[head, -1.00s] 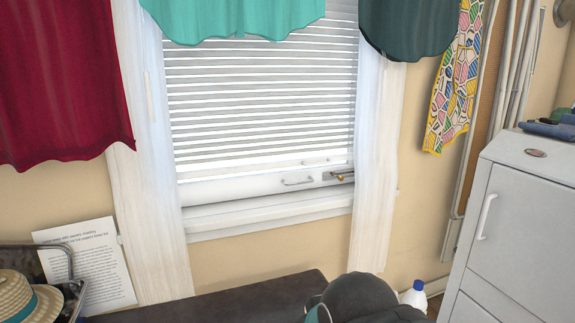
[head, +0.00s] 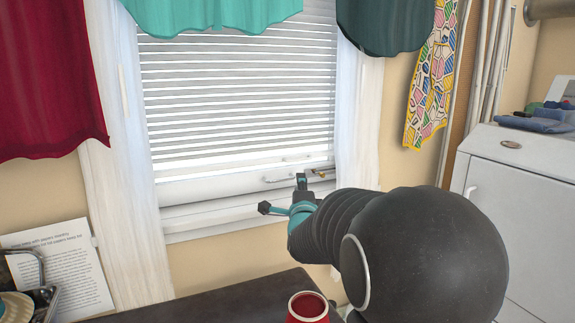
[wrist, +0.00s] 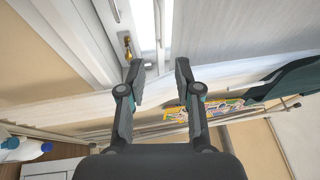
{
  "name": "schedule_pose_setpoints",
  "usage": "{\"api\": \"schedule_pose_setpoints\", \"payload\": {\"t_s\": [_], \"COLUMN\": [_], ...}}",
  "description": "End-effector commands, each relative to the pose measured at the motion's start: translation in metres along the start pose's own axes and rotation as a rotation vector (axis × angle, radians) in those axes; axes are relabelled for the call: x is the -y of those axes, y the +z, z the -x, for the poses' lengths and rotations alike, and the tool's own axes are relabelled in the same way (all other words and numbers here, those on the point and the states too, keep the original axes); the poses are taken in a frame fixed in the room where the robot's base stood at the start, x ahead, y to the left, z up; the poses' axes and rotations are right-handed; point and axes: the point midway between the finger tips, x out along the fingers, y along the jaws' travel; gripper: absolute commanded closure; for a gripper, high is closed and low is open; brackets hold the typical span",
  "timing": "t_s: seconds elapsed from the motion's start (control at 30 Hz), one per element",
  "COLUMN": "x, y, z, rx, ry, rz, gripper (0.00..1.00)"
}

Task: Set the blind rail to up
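The blind (head: 240,100) hangs lowered over the window, with its pale rail (head: 215,171) along its bottom edge just above the white sash. A small handle (head: 297,157) shows near the rail's right end. My gripper (head: 283,194) is in front of the lower right of the window, below the rail, its fingers spread. In the wrist view my gripper (wrist: 159,70) is open, with nothing between its fingers. The window frame lies beyond the fingertips there. I cannot tell exactly how far they are from the rail.
The sash carries a metal pull (head: 278,180) and a brass latch (head: 322,172), which also shows in the wrist view (wrist: 127,48). Cloths hang above: red (head: 45,80), teal (head: 205,15), dark green (head: 383,25). A white cabinet (head: 525,190) stands right. A red container (head: 308,308) stands in front.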

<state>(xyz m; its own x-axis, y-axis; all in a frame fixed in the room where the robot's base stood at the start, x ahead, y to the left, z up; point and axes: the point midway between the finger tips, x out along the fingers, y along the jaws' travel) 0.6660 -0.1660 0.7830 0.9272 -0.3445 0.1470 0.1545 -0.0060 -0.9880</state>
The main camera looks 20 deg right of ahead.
Motion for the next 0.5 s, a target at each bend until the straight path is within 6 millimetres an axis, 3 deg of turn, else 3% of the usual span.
{"api": "schedule_pose_setpoints", "payload": {"t_s": [0.27, 0.5], "x": [0.002, 0.004], "y": [-0.004, -0.004], "z": [-0.026, -0.070], "rx": [-0.009, -0.009], "ry": [-0.022, -0.022], "rz": [-0.026, -0.025], "gripper": [0.66, 0.66]}}
